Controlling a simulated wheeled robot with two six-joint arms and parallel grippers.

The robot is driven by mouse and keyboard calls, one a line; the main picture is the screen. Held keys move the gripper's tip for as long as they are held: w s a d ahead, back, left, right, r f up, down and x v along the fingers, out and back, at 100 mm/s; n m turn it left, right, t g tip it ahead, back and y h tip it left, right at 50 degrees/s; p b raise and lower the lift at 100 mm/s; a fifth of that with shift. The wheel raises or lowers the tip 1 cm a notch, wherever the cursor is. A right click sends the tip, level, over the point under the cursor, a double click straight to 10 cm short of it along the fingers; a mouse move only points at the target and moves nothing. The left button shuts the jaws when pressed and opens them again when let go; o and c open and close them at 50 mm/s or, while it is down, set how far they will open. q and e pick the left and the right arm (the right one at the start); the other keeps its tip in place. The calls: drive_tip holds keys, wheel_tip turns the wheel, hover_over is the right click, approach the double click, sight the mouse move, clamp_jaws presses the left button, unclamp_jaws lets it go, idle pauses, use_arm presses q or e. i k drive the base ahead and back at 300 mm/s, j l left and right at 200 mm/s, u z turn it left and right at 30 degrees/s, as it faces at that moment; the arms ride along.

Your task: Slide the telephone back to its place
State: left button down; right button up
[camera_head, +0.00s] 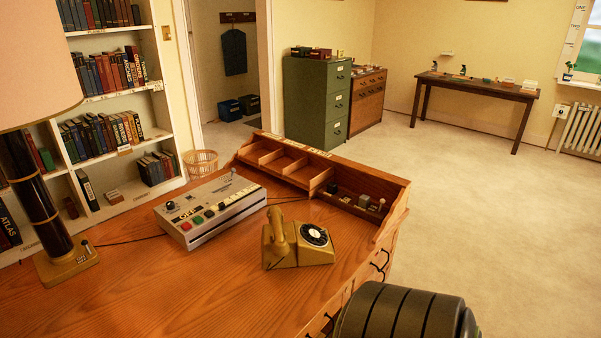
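The telephone (297,246) is mustard yellow with a black-and-white dial on its right side. It stands on the wooden desk (180,295), right of the grey button console (210,208) and in front of the raised compartments at the desk's back. Its handset (279,232) is on the left part of the body. A thin dark cord shows on the desk near it. No mark for the telephone's place can be made out. Neither of my grippers is in view.
A lamp (66,262) stands at the desk's left. Small items sit in the right compartments of the desk organiser (338,170). A dark ribbed rounded object (400,315) is at the bottom right. The desk's front middle is clear.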

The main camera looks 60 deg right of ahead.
sight(302, 253)
drive_tip(key=z, duration=1.95)
